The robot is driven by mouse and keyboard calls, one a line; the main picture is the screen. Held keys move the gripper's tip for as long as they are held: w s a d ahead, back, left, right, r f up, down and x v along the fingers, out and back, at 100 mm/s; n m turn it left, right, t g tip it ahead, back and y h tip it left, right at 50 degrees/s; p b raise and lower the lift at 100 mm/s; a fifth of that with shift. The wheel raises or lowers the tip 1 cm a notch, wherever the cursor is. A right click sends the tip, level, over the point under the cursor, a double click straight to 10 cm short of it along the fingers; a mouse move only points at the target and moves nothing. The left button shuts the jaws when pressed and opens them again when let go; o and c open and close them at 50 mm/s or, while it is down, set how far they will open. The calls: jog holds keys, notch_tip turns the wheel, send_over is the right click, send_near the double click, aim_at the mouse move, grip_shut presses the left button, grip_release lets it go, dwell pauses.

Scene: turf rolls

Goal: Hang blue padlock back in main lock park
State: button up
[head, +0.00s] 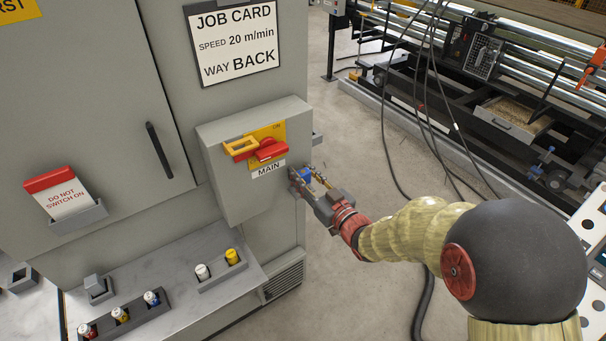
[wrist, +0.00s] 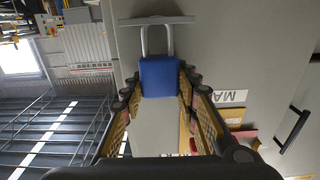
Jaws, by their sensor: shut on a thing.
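My gripper (head: 308,178) is shut on the blue padlock (wrist: 159,77), at the right side of the grey main switch box (head: 232,182). In the wrist view the padlock body sits between both fingers, with its metal shackle (wrist: 143,41) pointing away from my gripper. The shackle's end meets a flat grey bracket (wrist: 158,20) in the picture; I cannot tell whether it is hooked on or only close to it. In the head view the padlock shows only as a small blue patch (head: 304,173), partly hidden by the fingers. The MAIN label (head: 268,169) is on the box front.
The box front carries a red switch handle (head: 265,149) and a yellow hasp (head: 240,146). A red and white "do not switch on" tag (head: 62,196) stands in a holder. Open floor lies right of the cabinet; cables hang beyond.

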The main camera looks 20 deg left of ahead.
jog(key=shift+f+b, duration=1.25)
jog(key=shift+f, duration=0.3)
jog(key=o, duration=1.3)
jog(key=v, duration=1.2)
